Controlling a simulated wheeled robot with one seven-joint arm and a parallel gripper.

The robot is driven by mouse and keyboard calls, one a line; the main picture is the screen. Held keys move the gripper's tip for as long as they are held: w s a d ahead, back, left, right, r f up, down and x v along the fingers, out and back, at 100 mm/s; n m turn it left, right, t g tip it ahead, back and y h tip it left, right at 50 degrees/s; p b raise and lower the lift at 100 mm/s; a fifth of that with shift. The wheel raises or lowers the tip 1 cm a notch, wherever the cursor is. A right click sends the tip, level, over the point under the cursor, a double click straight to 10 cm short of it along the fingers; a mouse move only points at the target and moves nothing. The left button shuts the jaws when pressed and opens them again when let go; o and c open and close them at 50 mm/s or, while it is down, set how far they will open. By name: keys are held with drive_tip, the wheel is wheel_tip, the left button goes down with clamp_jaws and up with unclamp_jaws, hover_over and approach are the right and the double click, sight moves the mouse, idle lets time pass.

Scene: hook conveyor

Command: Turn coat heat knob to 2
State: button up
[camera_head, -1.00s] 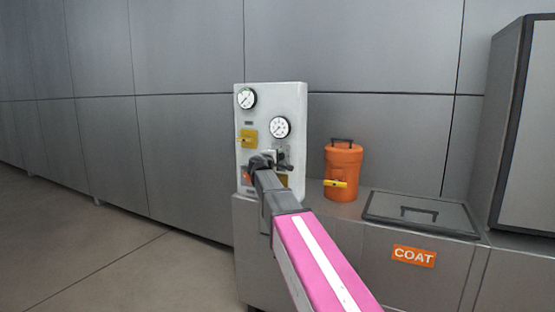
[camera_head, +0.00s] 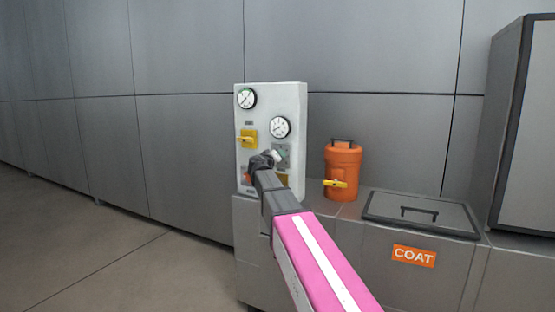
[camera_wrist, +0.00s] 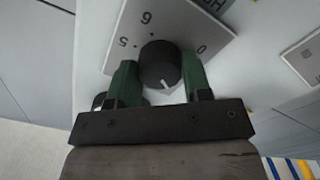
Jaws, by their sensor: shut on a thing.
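The coat heat knob (camera_wrist: 160,66) is a round black knob with a white pointer line, on a grey dial plate (camera_wrist: 185,28) in the wrist view. The digits 0, 6 and 5 show around it; the other marks are hidden or out of view. The pointer points toward the bottom of the picture, toward my gripper's palm. My gripper (camera_wrist: 160,80) has its two green fingers on either side of the knob, shut on it. In the head view my gripper (camera_head: 275,158) is at the white control panel (camera_head: 291,96) and hides most of the knob.
Two round gauges (camera_head: 246,98) and (camera_head: 280,127) and a yellow handle (camera_head: 246,139) are on the panel. An orange canister (camera_head: 343,165) with a yellow tap stands right of it. A lidded cabinet labelled COAT (camera_head: 414,256) is at lower right. The floor at left is clear.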

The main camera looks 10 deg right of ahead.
drive_tip(key=shift+s+m, duration=0.1)
drive_tip(key=shift+m, duration=0.8)
drive_tip(key=shift+f, duration=0.1)
drive_tip(key=o, duration=0.9)
drive_tip(key=v, duration=1)
drive_tip(key=shift+s+a, duration=0.2)
drive_tip(key=shift+s, duration=0.1)
